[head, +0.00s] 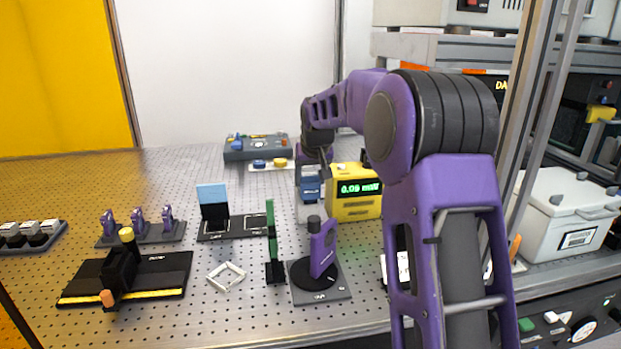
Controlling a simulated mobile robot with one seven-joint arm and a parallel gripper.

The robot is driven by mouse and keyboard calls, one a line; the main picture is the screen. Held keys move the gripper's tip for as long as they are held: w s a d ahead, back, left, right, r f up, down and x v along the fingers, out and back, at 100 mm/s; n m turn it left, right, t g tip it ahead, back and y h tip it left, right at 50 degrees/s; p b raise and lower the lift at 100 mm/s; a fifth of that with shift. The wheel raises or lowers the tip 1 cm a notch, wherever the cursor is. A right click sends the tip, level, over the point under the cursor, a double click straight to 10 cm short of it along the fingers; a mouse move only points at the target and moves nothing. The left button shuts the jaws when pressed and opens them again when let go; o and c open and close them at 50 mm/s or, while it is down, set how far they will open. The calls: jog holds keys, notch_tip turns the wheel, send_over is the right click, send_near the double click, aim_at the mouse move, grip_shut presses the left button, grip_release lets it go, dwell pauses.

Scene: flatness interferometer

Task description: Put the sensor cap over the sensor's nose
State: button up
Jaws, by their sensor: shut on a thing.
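My gripper (324,172) points down at mid-picture, in front of the yellow meter's left side and the blue-and-purple device. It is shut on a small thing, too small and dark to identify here. The yellow meter (355,207) has a green readout of about 0.05. A purple upright mount (322,246) with a dark stub on its left stands on a round black stage. I cannot tell for certain which part is the sensor's nose. The sensor cap is not clearly visible.
A green upright plate (271,230) stands left of the purple mount.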

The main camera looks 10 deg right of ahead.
aim_at(312, 186)
jog(key=shift+s+d+f+g, duration=0.1)
jog(key=shift+s+f+g, duration=0.1)
jog(key=shift+f, duration=0.55)
jog(key=shift+s+f+g, duration=0.1)
jog(key=shift+s+f, duration=0.1)
jog(key=shift+f, duration=0.55)
jog(key=o, duration=1.2)
jog(key=shift+w+r+p, duration=0.2)
jog(key=shift+r+p, duration=0.45)
jog(key=shift+r, duration=0.3)
jog(key=shift+w+a+r+p, duration=0.1)
jog(key=shift+a+r+p, duration=0.05)
jog(key=shift+r+p, duration=0.3)
jog(key=shift+w+a+r+p, duration=0.1)
jog(key=shift+r+p, duration=0.25)
jog(key=shift+r, duration=0.2)
jog(key=shift+d+r+p, duration=0.15)
jog(key=shift+r+p, duration=0.5)
jog(key=shift+r, duration=1.1)
jog(key=shift+w, duration=0.1)
